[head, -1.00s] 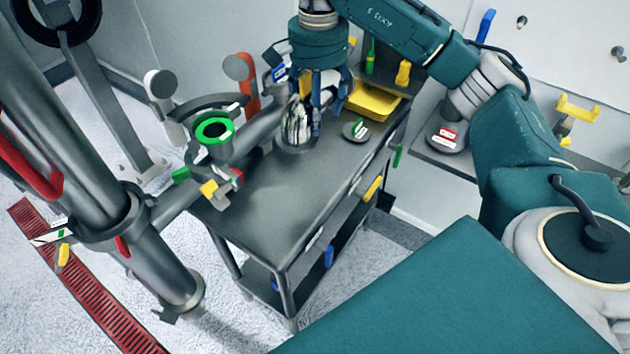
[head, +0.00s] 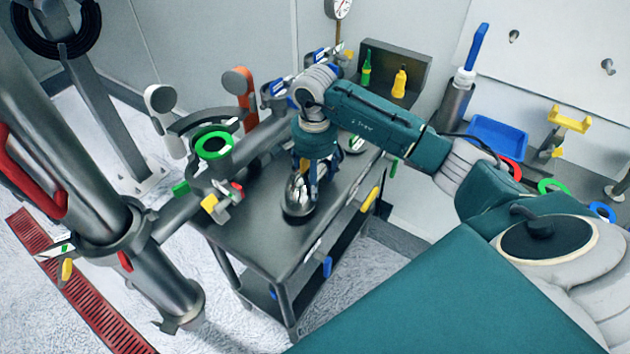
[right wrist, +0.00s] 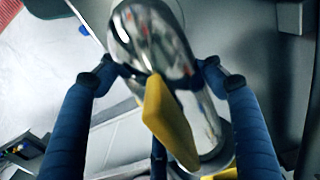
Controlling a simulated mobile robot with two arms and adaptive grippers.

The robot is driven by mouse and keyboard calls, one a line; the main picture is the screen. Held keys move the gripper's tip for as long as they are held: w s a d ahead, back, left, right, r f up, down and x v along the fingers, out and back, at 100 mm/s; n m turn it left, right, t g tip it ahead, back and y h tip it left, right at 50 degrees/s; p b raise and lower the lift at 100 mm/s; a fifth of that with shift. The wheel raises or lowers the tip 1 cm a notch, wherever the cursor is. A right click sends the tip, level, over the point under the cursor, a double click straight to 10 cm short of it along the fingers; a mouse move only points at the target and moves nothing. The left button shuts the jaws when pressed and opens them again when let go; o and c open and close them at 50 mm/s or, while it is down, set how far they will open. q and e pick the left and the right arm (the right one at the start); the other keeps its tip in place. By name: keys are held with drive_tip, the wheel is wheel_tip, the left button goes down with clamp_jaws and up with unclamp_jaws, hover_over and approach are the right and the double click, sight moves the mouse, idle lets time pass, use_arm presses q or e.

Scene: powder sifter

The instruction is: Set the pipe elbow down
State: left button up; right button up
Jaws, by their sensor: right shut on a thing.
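The pipe elbow (head: 297,194) is a shiny, curved metal piece with a round flange at its lower end. It is over the dark cart top (head: 250,217), towards the cart's right side. I cannot tell whether its flange touches the surface. My right gripper (head: 313,180) points down with its blue fingers around the elbow, shut on it. The right wrist view shows the elbow (right wrist: 150,38) between the two fingers (right wrist: 156,75), with a yellow tab (right wrist: 168,120) in front of it. My left gripper is not in view.
A large pipe assembly with a green ring (head: 214,145) reaches over the cart's left side. A yellow handle (head: 370,199) and a blue handle (head: 327,267) are on the cart's right side. The cart top's near-left part is bare. A blue tray (head: 497,138) stands at the right.

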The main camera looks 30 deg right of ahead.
drive_tip(key=shift+f, duration=0.7)
drive_tip(key=shift+f, duration=0.1)
drive_tip(key=o, duration=1.9)
drive_tip(key=shift+c, duration=0.2)
drive_tip(key=shift+s, duration=0.1)
